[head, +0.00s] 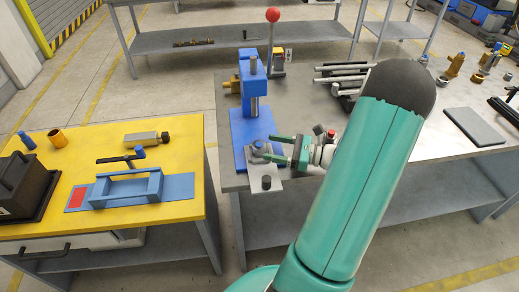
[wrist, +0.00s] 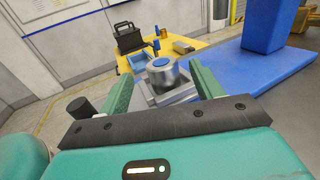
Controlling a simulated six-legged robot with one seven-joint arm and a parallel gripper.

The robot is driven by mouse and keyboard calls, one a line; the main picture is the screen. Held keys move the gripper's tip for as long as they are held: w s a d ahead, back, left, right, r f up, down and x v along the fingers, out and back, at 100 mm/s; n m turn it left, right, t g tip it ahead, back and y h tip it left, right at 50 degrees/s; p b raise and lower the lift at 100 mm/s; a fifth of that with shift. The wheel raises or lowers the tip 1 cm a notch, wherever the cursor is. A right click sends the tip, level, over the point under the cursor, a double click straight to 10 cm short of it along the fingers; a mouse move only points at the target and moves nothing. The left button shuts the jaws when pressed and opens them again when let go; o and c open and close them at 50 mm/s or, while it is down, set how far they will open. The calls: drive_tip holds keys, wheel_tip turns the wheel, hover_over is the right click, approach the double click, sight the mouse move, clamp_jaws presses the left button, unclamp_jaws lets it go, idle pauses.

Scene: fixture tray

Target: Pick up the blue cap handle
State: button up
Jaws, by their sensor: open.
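In the head view the cap (head: 258,144) is small, at the front of the blue press base. My gripper (head: 268,147) is open, its two green fingers pointing left, one on each side of the cap. In the wrist view my gripper (wrist: 163,74) has a finger left and right of the cap. I cannot tell whether either finger touches it.
A blue press (head: 252,85) stands just behind the cap on the grey table (head: 300,112). A dark knob (head: 266,183) sits on the plate in front. A yellow table (head: 185,208) at left holds a blue fixture (head: 128,188) and a black case (head: 22,185).

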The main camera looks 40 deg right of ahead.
sight(263, 145)
drive_tip(key=x, duration=0.5)
drive_tip(key=c, duration=1.3)
drive_tip(key=shift+o, duration=0.2)
